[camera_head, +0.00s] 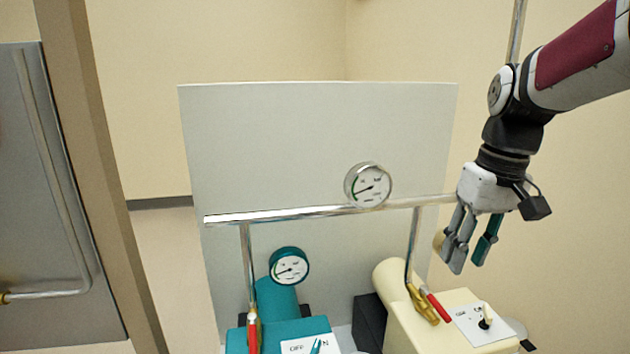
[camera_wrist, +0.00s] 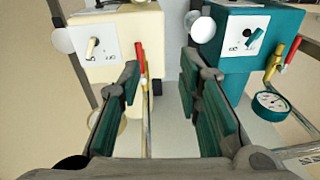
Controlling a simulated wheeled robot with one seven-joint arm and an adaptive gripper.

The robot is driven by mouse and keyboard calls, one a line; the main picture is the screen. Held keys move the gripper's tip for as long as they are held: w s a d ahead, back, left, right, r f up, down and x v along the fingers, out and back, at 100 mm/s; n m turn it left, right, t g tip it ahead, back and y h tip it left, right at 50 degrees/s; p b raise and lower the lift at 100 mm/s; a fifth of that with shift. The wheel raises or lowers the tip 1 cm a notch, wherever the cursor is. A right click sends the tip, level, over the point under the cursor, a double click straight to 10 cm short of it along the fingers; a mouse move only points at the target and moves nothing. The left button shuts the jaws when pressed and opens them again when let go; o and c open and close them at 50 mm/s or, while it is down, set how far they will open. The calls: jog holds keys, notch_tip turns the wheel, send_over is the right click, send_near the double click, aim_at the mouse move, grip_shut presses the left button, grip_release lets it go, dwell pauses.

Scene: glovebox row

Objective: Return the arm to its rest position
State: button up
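My gripper (camera_head: 467,258) hangs from my arm at the right, fingers pointing down, in the head view. In the wrist view my gripper (camera_wrist: 160,85) has its two teal-padded fingers apart with nothing held between them. It is above and behind the cream pump unit (camera_head: 400,318), apparently clear of it. The cream unit also shows in the wrist view (camera_wrist: 135,62), left of the fingers, with a white switch plate. The teal unit (camera_head: 263,333) stands to the left in the head view and to the right in the wrist view (camera_wrist: 245,75).
A horizontal metal pipe (camera_head: 310,212) with a round gauge (camera_head: 368,185) runs before a grey panel (camera_head: 300,130). A red-handled valve (camera_head: 437,305) stands by the cream unit, another (camera_head: 253,333) by the teal unit. A teal-rimmed gauge (camera_head: 289,266) stands above the teal unit.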

jog(key=s+a+f+t, duration=0.1)
jog(key=s+a, duration=0.1)
jog(key=s, duration=0.7)
jog(key=s+a+f+m+t+h, duration=0.1)
jog(key=s+a+t, duration=0.1)
jog(key=s, duration=0.8)
jog(key=shift+s+a+m, duration=0.15)
jog(key=shift+a+m, duration=0.15)
jog(key=shift+a, duration=0.15)
jog(key=shift+r, duration=0.1)
dwell(0.4)
